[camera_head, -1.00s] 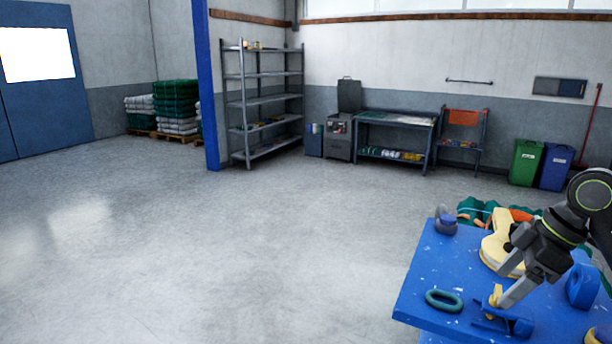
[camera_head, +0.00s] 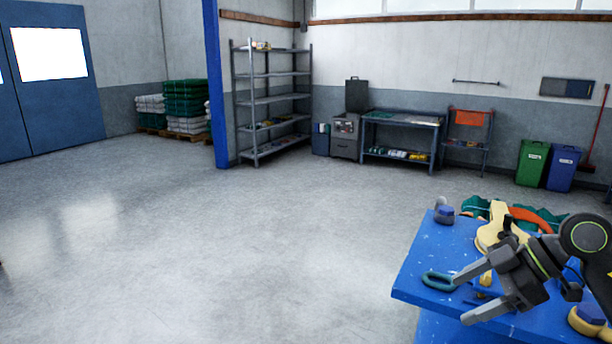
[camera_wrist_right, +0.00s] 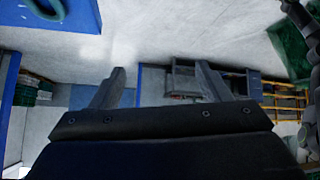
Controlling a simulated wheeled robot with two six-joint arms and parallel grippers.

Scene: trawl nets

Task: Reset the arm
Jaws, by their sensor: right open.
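My right gripper (camera_head: 463,299) is open and empty over the near left part of the blue table (camera_head: 415,268). Its two fingers point left, spread apart. In the right wrist view the fingers (camera_wrist_right: 160,70) are also apart with nothing between them. A dark green ring (camera_head: 436,281) lies on the table at the left edge, just behind the upper finger in the picture. A small yellow piece (camera_head: 486,279) on the table is partly hidden by the gripper. My left gripper is not in view.
A long yellow object (camera_head: 491,234) lies behind the gripper. A grey and blue item (camera_head: 444,212) sits at the table's far left corner. A yellow and blue item (camera_head: 590,320) is at the lower right. The floor left is clear.

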